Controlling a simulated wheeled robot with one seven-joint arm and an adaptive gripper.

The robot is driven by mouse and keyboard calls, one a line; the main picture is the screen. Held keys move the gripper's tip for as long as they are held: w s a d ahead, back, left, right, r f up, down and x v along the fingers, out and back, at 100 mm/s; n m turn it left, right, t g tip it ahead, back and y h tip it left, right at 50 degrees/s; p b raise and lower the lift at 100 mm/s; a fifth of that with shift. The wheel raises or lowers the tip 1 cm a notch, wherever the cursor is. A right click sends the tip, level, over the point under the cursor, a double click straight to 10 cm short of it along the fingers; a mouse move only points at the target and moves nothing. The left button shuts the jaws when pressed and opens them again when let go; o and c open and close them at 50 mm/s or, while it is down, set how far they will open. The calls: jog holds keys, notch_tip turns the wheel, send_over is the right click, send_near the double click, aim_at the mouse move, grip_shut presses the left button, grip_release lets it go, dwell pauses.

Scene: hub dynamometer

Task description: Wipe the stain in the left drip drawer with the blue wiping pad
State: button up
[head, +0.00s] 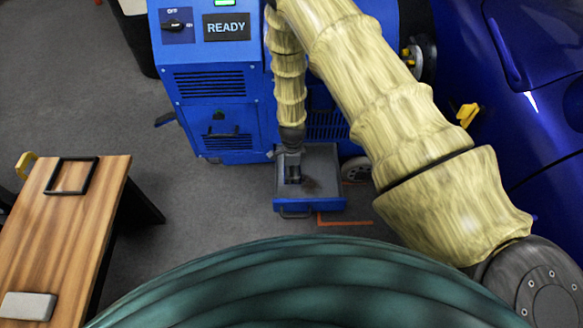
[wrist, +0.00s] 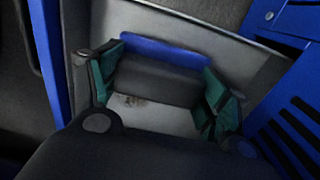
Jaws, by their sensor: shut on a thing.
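The left drip drawer (head: 332,160) is a grey tray with a blue front, pulled out low on the blue machine. A dark brown stain (head: 312,185) lies on its floor; part of it shows in the wrist view (wrist: 130,100). My gripper (head: 293,172) points down inside the drawer, just left of the stain. In the wrist view its green-lined fingers (wrist: 160,85) are shut on the wiping pad (wrist: 165,54), which has a blue strip and a dark grey body. The pad is close beside the stain; whether it touches the drawer floor I cannot tell.
The blue machine (head: 211,100) with a READY display stands behind the drawer. A wooden table (head: 60,230) at left carries a black frame (head: 72,175) and a grey block (head: 28,306). A blue car (head: 530,110) stands at right. Open floor lies between table and drawer.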

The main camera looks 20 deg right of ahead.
jog(key=shift+r+p, duration=0.8)
jog(key=shift+r, duration=0.5)
